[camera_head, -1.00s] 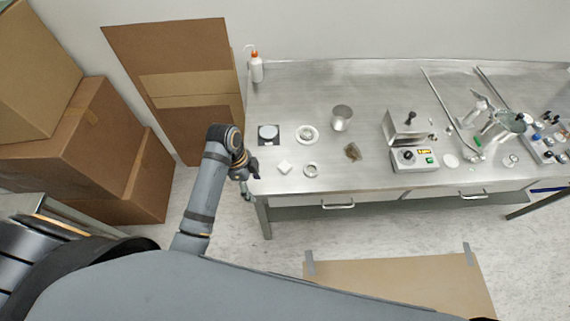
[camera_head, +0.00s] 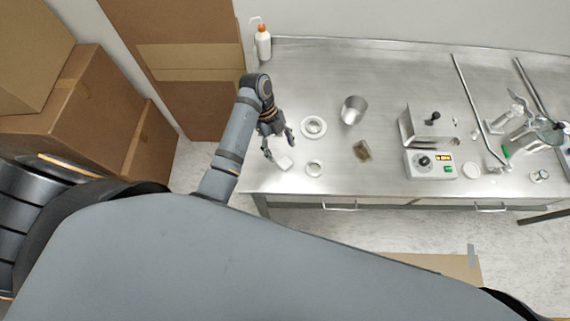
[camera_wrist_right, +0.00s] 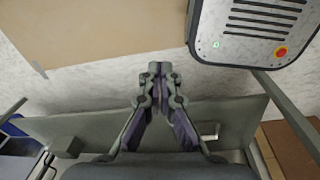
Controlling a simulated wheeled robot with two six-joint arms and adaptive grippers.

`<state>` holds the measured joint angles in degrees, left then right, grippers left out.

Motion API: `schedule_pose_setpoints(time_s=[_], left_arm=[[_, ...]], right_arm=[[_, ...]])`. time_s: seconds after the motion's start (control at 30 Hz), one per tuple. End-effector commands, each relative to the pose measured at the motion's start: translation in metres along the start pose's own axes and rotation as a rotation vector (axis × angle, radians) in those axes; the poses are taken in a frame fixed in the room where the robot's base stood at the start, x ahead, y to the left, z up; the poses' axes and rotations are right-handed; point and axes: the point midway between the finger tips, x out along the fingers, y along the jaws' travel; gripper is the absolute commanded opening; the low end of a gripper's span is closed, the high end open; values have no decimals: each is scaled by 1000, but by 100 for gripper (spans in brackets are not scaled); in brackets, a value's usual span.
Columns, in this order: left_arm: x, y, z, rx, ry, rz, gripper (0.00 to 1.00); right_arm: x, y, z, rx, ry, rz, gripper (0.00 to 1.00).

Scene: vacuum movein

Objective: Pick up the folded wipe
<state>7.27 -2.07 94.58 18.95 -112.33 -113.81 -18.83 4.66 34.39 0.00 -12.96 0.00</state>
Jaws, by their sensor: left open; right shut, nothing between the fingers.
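The folded wipe (camera_head: 285,163) is a small white square lying on the steel table near its front left edge. My left gripper (camera_head: 280,145) is open above the table, its fingertips spread just behind and to the left of the wipe. I cannot tell its exact height over the wipe, and the fingers hold nothing. My right gripper (camera_wrist_right: 156,75) is shut and empty in the right wrist view, away from the wipe, with floor and cardboard behind it.
The steel table (camera_head: 395,75) holds a ring-shaped dish (camera_head: 313,127), a smaller ring (camera_head: 314,169), a metal cup (camera_head: 353,110), a brown piece (camera_head: 362,150) and a control box (camera_head: 431,164). A wash bottle (camera_head: 263,43) stands at the back left. Cardboard boxes (camera_head: 85,115) stand left.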

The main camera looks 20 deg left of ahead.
Motion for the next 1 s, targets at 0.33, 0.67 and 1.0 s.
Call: schedule_pose_setpoints(time_s=[0.33, 0.67, 1.0], left_arm=[[28, 5, 0, -2, 1, 3, 66], [60, 5, 3, 0, -3, -2, 66], [59, 5, 3, 0, -3, -2, 33]], right_arm=[[-25, 1, -61, 5, 92, -1, 0], [-27, 0, -26, 2, 37, -2, 0], [-27, 1, -37, 3, 56, -2, 0]])
